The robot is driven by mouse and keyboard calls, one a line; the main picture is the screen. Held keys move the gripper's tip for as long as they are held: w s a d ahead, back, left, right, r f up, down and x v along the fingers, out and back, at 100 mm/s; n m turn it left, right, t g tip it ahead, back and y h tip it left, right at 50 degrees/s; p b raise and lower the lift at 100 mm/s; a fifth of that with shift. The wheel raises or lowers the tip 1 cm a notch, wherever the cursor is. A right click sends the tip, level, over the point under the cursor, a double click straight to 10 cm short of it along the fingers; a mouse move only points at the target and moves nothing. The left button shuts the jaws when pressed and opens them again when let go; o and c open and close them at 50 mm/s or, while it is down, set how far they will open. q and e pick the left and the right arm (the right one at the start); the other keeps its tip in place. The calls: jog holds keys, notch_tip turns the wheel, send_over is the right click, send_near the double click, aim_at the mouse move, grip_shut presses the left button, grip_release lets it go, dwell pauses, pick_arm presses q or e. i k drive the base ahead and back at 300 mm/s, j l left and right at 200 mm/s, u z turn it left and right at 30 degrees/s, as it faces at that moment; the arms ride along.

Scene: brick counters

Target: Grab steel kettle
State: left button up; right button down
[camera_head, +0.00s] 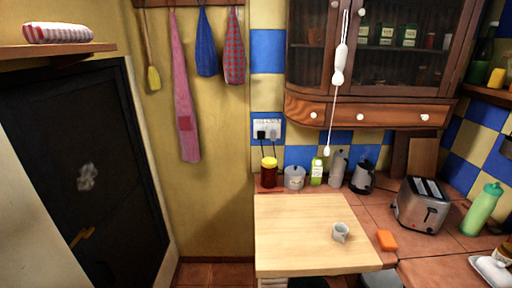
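A grey steel-looking kettle (361,178) with darker parts stands upright on the tiled counter against the back wall, right of centre. It is small in view, so its handle and spout are hard to make out. Nothing stands directly in front of it. Neither of my grippers shows in the head view.
Left of the kettle stand a grey bottle (338,171), a green-labelled bottle (317,172), a lidded pot (294,178) and a red jar (269,173). A toaster (421,206) is at right. The wooden board (290,235) holds a small cup (340,232). A cabinet (375,60) hangs above.

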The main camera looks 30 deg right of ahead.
aim_at(365, 180)
jog(key=z, duration=1.75)
jog(key=i+j+z, duration=0.2)
jog(key=j+z, duration=0.25)
jog(key=j, duration=0.15)
jog(key=j+z, duration=0.5)
jog(key=j, duration=0.15)
jog(key=j+z, duration=0.45)
jog(key=j, duration=0.25)
